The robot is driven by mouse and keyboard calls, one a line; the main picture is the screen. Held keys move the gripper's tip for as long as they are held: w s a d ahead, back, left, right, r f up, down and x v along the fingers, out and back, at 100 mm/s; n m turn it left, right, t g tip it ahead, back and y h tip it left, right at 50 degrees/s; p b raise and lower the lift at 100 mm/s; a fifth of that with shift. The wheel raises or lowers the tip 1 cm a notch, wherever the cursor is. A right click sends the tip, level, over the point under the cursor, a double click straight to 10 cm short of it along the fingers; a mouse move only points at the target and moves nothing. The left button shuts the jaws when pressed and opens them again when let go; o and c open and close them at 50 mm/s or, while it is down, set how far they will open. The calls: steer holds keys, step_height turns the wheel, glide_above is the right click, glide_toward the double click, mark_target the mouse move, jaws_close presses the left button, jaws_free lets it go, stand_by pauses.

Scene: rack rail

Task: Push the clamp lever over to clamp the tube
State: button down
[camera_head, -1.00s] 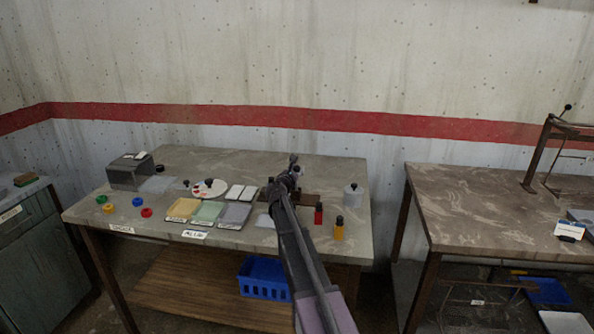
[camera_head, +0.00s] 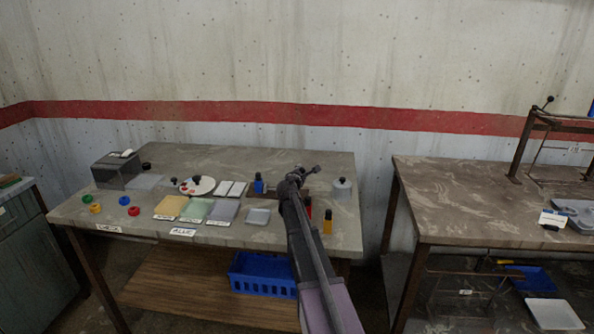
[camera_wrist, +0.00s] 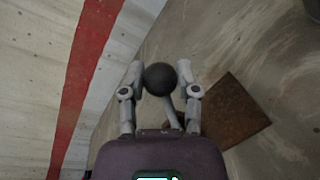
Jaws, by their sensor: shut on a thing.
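My gripper (camera_wrist: 160,80) has its two fingers on either side of a round black knob (camera_wrist: 159,79) and is shut on it. A grey rod (camera_wrist: 172,112) runs from below the knob between the fingers; it looks like the clamp lever. In the head view my gripper (camera_head: 308,172) is over the back right of the left table, with the dark knob (camera_head: 317,170) at its tip. A brown plate (camera_wrist: 230,112) lies to the right of the fingers in the wrist view. My arm hides most of the clamp in the head view, and I cannot make out the tube.
A blue bottle (camera_head: 258,187) stands left of my gripper. A yellow bottle (camera_head: 327,224) and a grey lidded jar (camera_head: 342,190) stand to its right. Coloured trays (camera_head: 196,210) lie further left. A second table (camera_head: 450,195) with a metal frame stands at right.

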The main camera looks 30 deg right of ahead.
steer(key=shift+s+d+f+m+y+b, duration=0.35)
steer(key=shift+d+f+m, duration=0.3)
steer(key=shift+m, duration=0.35)
steer(key=shift+a, duration=0.1)
steer(key=shift+c, duration=1.7)
jaws_free()
steer(key=shift+a, duration=0.1)
